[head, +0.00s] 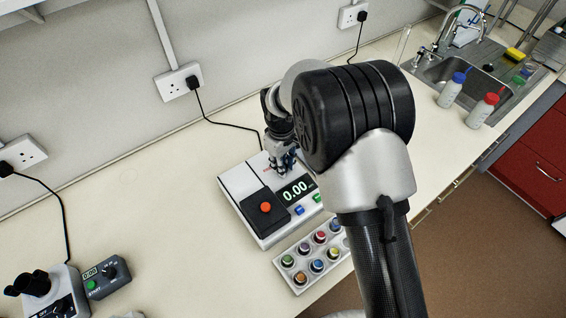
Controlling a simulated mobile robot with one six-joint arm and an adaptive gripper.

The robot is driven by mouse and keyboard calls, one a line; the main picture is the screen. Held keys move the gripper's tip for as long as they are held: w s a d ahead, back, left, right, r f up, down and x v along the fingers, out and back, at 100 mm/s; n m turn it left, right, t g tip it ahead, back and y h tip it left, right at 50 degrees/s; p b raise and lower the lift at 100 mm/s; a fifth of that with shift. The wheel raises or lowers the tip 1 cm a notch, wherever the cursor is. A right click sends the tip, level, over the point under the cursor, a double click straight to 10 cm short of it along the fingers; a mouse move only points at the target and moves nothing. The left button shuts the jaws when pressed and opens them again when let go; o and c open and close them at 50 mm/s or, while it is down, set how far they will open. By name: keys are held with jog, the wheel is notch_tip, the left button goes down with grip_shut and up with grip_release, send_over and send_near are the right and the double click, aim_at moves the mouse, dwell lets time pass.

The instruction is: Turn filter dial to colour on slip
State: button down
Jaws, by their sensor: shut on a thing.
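The white instrument (239,186) stands on the bench, with a lit display (297,190) reading 0.00, a black square lid with a red knob (265,208), and blue and green buttons. My gripper (284,166) points down onto its back part, just behind the display. It is shut on what appears to be the filter dial, which the fingers and arm hide. The dial's colour marks cannot be read. I cannot make out a colour slip in this view; my arm covers the area right of the instrument.
A pale rack (292,276) with several coloured caps stands in front of the instrument, partly behind my arm. A small timer (107,277) and a black-knobbed device (62,294) stand at left. Two bottles (452,90) (482,110) stand by the sink.

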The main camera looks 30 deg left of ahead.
dwell(0.3)
jog(key=c, duration=1.4)
grip_release()
jog(key=shift+o, duration=0.2)
jog(key=shift+r, duration=0.1)
notch_tip(320, 180, up, 12)
jog(key=shift+s, duration=0.25)
